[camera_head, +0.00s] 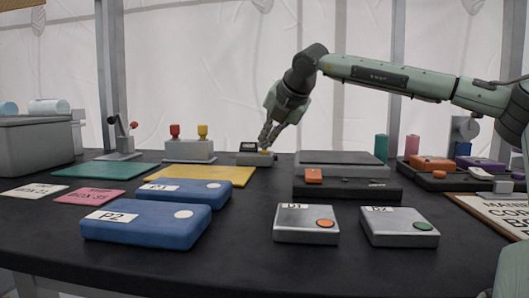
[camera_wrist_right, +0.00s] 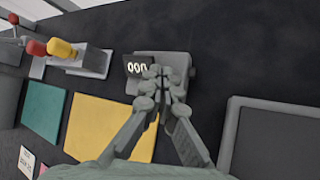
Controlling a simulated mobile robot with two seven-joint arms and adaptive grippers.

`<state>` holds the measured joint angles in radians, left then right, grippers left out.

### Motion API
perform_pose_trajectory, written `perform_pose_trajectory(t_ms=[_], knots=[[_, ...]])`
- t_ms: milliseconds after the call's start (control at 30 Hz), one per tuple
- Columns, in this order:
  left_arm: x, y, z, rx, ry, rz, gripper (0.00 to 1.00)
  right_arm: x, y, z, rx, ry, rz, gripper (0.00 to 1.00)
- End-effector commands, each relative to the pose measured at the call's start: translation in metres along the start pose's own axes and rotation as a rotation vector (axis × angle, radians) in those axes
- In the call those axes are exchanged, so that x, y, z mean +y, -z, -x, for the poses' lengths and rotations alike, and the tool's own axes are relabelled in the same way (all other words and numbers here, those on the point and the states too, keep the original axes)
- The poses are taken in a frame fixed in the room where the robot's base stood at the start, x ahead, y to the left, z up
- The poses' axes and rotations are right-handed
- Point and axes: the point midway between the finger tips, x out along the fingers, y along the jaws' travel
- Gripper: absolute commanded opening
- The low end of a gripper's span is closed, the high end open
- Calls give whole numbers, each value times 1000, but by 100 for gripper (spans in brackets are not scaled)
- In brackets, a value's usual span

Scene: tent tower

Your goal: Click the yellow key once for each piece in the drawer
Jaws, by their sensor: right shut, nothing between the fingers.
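A small grey counter box (camera_head: 255,159) stands at the back middle of the table. It also shows in the right wrist view (camera_wrist_right: 192,62), where its black display (camera_wrist_right: 137,66) reads 000. My right gripper (camera_head: 265,144) is shut and empty, fingers pointing down over the box. In the right wrist view the fingertips (camera_wrist_right: 160,74) cover the part beside the display, so contact is unclear. A low grey unit (camera_head: 345,187) stands to the right; any pieces inside cannot be seen. My left gripper is out of view.
Blue boxes (camera_head: 150,229) and silver boxes D1 (camera_head: 292,235) and D2 (camera_head: 385,238) with round buttons stand in front. A yellow mat (camera_head: 215,174) lies left of the counter. A stand with red and yellow knobs (camera_head: 189,150) is behind it.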

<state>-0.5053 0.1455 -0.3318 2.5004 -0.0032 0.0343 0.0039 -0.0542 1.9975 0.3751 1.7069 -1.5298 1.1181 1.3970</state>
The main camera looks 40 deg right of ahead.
Motion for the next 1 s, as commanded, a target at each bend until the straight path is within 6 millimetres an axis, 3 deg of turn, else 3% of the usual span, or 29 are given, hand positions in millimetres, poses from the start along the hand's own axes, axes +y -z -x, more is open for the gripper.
perform_pose_trajectory(t_ms=[700, 1000], knots=[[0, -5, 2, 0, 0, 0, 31, -3, 3, -4, 1, 2, 0, 0], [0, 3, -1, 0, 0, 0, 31, 4, -4, 5, 0, 2, 0, 0]])
